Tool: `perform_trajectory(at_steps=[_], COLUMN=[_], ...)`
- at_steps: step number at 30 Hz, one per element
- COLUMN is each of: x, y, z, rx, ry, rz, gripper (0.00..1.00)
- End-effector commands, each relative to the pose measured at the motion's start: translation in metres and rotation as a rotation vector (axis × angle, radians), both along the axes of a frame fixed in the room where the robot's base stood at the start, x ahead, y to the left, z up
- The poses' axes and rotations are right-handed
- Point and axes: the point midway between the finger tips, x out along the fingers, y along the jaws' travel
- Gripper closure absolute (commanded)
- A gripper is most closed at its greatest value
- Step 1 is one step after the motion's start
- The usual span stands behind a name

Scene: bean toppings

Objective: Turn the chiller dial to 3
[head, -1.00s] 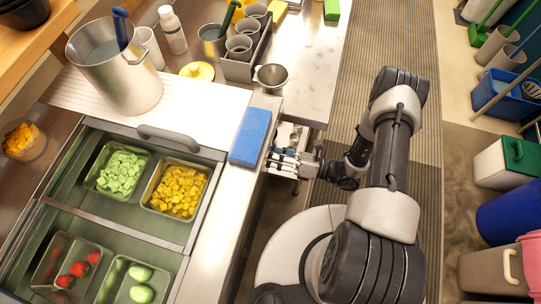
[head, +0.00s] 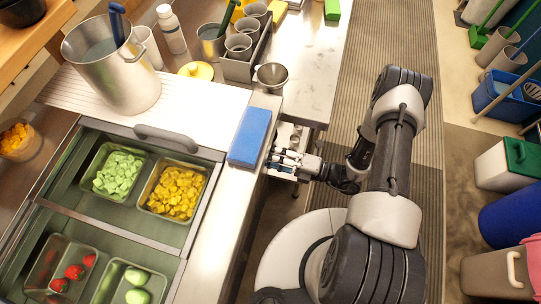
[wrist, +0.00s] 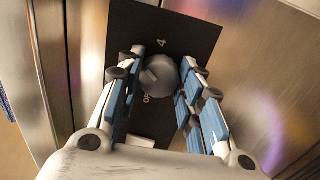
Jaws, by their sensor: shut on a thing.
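The chiller dial (wrist: 160,74) is a round grey knob on a black plate (wrist: 190,35) on the metal front, seen in the wrist view. A white "4" shows above the knob and "OFF" shows at its lower left; no "3" is readable. A short light mark is on the knob's face, but I cannot tell which setting it points to. My gripper (wrist: 164,76) is shut on the dial, with one blue-padded finger on each side. In the head view my gripper (head: 282,158) is at the counter's right side, and the dial is hidden.
The chiller's open top (head: 75,205) holds pans of toppings. A blue sponge (head: 249,137) lies on the counter edge just left of my gripper. A small metal bowl (head: 272,75) stands behind it. Striped floor matting (head: 395,45) runs behind my arm.

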Motion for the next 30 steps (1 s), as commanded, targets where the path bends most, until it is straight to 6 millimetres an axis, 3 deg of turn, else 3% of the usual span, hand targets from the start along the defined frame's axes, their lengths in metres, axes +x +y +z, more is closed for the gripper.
perform_trajectory(at_steps=[21, 22, 30], x=[-0.0006, -0.0006, -0.0005], y=[0.0003, 0.0003, 0.0002], z=[-0.0008, -0.0009, -0.0005], rx=[0.023, 0.023, 0.024], ry=[0.069, 0.069, 0.068], rz=[0.001, 0.001, 0.000], gripper=[0.90, 0.64, 0.46])
